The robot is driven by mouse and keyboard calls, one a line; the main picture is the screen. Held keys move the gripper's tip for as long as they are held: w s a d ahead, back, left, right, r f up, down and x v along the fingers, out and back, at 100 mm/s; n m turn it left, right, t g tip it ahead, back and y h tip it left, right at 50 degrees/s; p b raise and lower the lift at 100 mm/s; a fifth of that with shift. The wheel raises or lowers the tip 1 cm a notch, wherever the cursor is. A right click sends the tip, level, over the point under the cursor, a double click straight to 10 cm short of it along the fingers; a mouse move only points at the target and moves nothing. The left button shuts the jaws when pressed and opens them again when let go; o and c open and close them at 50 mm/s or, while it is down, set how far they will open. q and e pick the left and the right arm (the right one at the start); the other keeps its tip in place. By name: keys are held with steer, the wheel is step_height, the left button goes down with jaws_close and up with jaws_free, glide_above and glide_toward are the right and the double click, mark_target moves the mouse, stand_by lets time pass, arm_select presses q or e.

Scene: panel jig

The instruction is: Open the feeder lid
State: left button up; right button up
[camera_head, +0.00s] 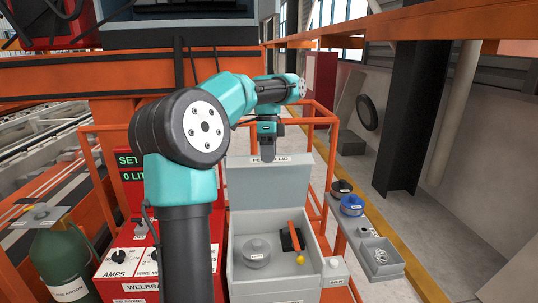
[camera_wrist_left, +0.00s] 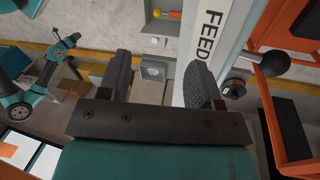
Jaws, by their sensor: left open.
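The grey feeder lid (camera_head: 268,187) stands raised at the back of the grey feeder box (camera_head: 240,285), with a label along its top edge. My left gripper (camera_head: 267,157) is at that top edge, pointing down, partly in front of the label. In the left wrist view the two black fingers of my left gripper (camera_wrist_left: 160,85) are spread apart. The lid's edge (camera_wrist_left: 212,35) shows its lettering and runs behind the right finger. Contact between finger and lid is unclear. My right gripper is out of the head view. A small teal arm stands at left in the wrist view, its jaws too small to read.
Inside the box are a grey spool (camera_head: 257,252) and an orange lever (camera_head: 294,236) with a yellow knob. A shelf on the right holds a blue spool (camera_head: 352,205) and a grey tray (camera_head: 382,262). A red welder (camera_head: 130,262) and a green cylinder (camera_head: 65,262) stand left.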

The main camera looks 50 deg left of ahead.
arm_select(q)
steer(key=shift+s+d, duration=0.4)
steer(key=shift+d, duration=0.2)
steer(key=shift+c, duration=0.3)
steer(key=shift+w+a+r, duration=0.15)
steer(key=shift+a+r, duration=0.05)
steer(key=shift+a, duration=0.05)
steer(key=shift+c, duration=0.8)
steer(key=w+a+r+t+y, duration=0.1)
steer(key=a, duration=0.1)
steer(key=w+a+r+n+t+y, duration=0.1)
steer(key=a+r, duration=0.1)
steer(key=w+a+r+y, duration=0.1)
steer(key=a+r+y, duration=0.1)
steer(key=shift+w+r+n+t, duration=0.25)
steer(key=shift+w+n+t, duration=0.05)
steer(key=shift+w+t, duration=0.1)
steer(key=c, duration=0.6)
steer(key=shift+a+r, duration=0.25)
steer(key=shift+c, duration=0.7)
jaws_close()
